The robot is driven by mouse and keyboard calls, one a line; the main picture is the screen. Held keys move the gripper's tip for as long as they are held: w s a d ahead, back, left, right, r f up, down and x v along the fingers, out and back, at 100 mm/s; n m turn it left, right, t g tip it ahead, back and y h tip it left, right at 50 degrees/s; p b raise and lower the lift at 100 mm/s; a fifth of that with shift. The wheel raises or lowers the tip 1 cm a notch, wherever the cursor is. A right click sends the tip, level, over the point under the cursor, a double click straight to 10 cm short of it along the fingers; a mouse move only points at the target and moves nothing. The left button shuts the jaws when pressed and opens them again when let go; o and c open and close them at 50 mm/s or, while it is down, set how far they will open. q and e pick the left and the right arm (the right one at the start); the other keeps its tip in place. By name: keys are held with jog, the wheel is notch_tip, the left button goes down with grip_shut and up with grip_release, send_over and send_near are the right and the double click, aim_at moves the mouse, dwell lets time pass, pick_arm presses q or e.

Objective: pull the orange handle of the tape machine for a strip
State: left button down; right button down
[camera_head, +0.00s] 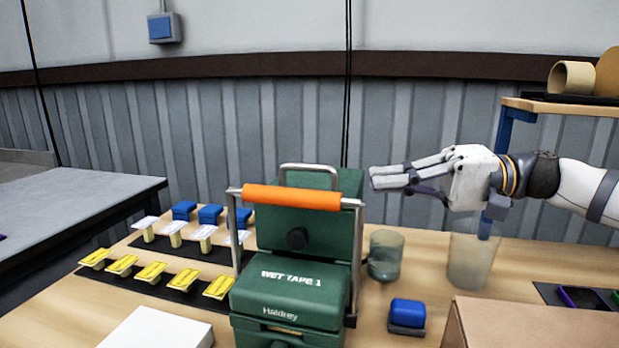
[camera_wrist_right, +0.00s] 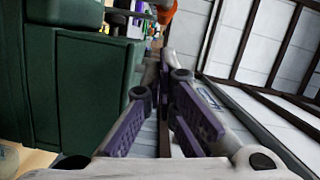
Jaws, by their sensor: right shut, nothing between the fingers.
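The green tape machine (camera_head: 296,250), marked "WET TAPE 1", stands on the table in the middle of the head view. Its orange handle (camera_head: 291,197) is a bar across the top, carried by two grey metal arms. My right gripper (camera_head: 372,178) is shut and empty, in the air to the right of the machine and apart from the handle. In the right wrist view the gripper's fingers (camera_wrist_right: 158,90) point along the green machine side (camera_wrist_right: 75,85), and a small piece of orange (camera_wrist_right: 167,11) shows at the top. My left gripper is in neither view.
A glass with liquid (camera_head: 385,255) and a taller clear glass (camera_head: 471,260) stand right of the machine. A blue block (camera_head: 407,313) sits in front of them, near a brown carton (camera_head: 530,325). Yellow-topped pieces (camera_head: 150,272) line the left, and a white block (camera_head: 158,330) lies at the front.

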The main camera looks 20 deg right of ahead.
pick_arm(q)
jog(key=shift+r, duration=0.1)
pick_arm(e)
jog(key=x, duration=1)
jog(key=shift+s+a, duration=0.1)
